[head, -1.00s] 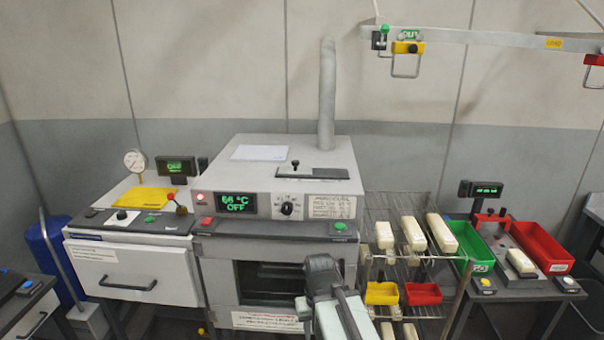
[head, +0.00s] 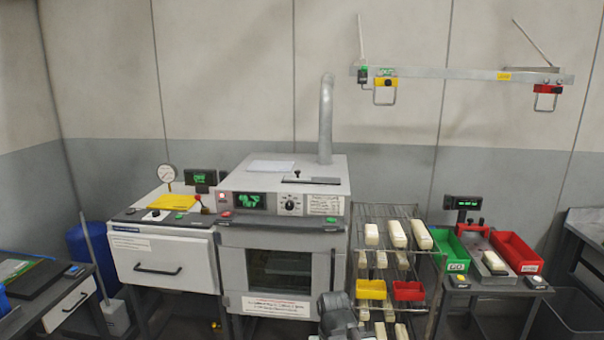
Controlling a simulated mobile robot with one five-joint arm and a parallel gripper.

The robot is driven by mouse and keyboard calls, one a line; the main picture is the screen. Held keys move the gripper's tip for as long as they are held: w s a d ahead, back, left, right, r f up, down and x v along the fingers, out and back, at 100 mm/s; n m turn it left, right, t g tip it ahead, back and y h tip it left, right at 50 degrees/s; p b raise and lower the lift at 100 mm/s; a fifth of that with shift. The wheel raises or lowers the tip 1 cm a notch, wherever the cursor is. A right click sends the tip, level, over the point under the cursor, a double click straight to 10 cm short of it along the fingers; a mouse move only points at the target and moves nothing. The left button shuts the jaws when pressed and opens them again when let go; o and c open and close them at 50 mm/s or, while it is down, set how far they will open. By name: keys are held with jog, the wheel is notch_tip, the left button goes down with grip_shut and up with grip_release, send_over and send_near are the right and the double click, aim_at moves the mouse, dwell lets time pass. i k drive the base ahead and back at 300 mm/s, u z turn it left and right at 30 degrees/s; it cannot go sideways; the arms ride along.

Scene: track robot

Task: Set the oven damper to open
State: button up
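The oven (head: 232,260) stands in the middle of the head view, a white box with a windowed front door and a grey flue pipe (head: 326,120) rising from its top. On its top lies a dark damper slot plate (head: 318,181) with a small dark knob (head: 297,174) near its left end. The oven's display (head: 249,201) glows green, but its text is too blurred to read. A round dial (head: 291,205) sits right of it. My gripper (head: 340,308) is low in front of the oven's lower right, well below the damper. Its fingertips cannot be made out.
A wire rack (head: 385,212) with cream blocks and yellow and red bins stands right of the oven. A white drawer unit (head: 160,262) with a gauge (head: 167,174) stands left. A scale bench with green and red bins (head: 515,252) is farther right. An overhead rail (head: 460,75) crosses above.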

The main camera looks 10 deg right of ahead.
aim_at(298, 177)
jog(key=u, duration=0.3)
jog(key=i, duration=1.4)
jog(key=u, duration=0.4)
jog(key=k, duration=0.7)
jog(key=u, duration=0.2)
jog(key=i, duration=0.9)
jog(key=z, duration=0.05)
